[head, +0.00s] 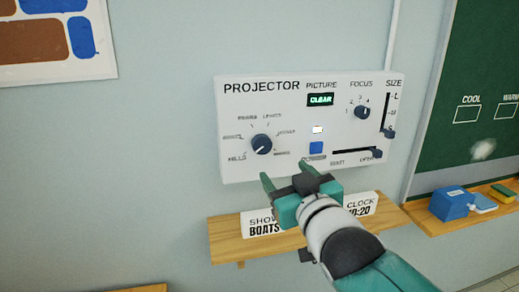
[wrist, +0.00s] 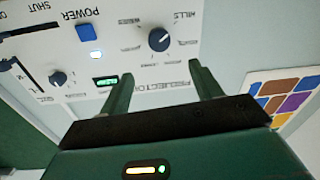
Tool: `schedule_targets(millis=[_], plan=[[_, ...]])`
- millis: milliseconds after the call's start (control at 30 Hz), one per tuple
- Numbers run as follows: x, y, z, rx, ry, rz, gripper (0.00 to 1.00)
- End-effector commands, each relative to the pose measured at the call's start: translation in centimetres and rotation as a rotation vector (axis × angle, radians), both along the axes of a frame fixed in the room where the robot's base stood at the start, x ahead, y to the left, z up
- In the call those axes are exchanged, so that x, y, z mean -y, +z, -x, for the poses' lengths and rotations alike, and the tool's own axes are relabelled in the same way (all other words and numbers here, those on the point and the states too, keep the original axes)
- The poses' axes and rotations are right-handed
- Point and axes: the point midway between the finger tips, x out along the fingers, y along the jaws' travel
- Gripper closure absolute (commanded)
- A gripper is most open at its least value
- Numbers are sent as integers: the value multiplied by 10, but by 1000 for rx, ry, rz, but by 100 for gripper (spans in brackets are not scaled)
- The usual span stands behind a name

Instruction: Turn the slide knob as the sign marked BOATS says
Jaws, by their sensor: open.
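The white projector panel (head: 237,110) is on the wall. Its dark slide knob (head: 262,144) sits at the lower left, ringed by small labels. Its white mark seems to point lower left, towards HILLS; the other labels are too small to read surely. The sign marked SHOW BOATS (head: 264,222) stands on the shelf below, partly hidden by my arm. My gripper (head: 285,176) is open and empty, below and in front of the knob. In the wrist view the knob (wrist: 159,39) lies beyond the gap between my fingers (wrist: 163,82), apart from them.
The wooden shelf (head: 226,238) also holds a CLOCK 10:20 sign (head: 361,204). A chalkboard (head: 485,80) is at right.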

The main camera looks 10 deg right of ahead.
Motion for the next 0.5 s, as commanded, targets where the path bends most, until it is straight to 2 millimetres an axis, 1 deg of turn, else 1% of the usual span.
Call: schedule_targets(millis=[167,500], plan=[[1,-2,-22,-4,-5,-1,36],[-4,-2,-70,-6,-3,-1,36]])
